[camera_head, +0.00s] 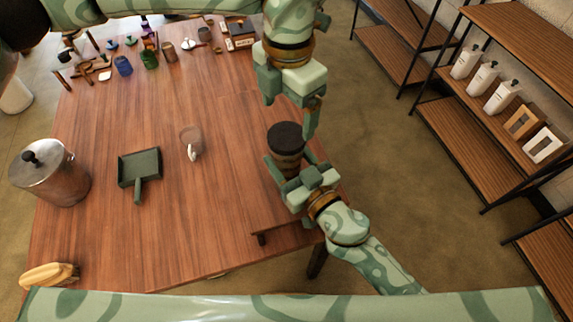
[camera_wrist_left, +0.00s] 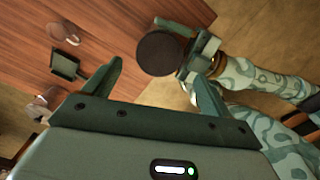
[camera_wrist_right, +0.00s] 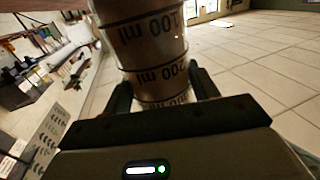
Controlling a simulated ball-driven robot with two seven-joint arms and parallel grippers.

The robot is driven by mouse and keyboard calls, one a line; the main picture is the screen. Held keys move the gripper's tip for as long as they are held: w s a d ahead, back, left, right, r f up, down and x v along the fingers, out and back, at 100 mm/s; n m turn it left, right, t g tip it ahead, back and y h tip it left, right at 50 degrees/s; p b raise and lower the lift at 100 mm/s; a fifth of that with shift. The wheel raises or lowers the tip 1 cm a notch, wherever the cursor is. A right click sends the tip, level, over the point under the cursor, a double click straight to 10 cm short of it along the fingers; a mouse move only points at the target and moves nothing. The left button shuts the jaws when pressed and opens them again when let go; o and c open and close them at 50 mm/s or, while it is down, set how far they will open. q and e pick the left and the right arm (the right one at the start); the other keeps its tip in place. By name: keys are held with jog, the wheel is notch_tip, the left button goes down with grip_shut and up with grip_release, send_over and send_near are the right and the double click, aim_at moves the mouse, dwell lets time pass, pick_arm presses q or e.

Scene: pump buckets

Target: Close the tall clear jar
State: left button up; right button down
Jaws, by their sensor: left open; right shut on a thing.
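The tall clear jar (camera_head: 287,163) has a brownish body with dark measuring marks, large in the right wrist view (camera_wrist_right: 148,45). A dark round lid (camera_head: 285,136) covers its top; I cannot tell whether it is fully seated. The dark disc of the lid also shows in the left wrist view (camera_wrist_left: 159,54). My right gripper (camera_head: 290,167) is shut around the jar's lower body and holds it upright near the table's right edge. My left gripper (camera_head: 290,110) is open and empty, pointing down above the lid, apart from it.
On the wooden table (camera_head: 225,200) stand a lidded metal pot (camera_head: 52,175), a green dustpan (camera_head: 139,168) and a clear mug (camera_head: 191,140). Several small items crowd the far end. A shelf (camera_head: 490,100) with white bottles stands to the right.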

aim_at(286, 135)
pick_arm(q)
notch_tip(286, 135, up, 2)
jog(key=n, duration=0.4)
jog(key=shift+a+r, duration=0.1)
jog(key=shift+r, duration=0.05)
pick_arm(e)
jog(key=shift+f, duration=0.1)
pick_arm(q)
jog(key=shift+f, duration=4)
jog(key=c, duration=1)
jog(key=o, duration=1.2)
jog(key=shift+c, duration=0.2)
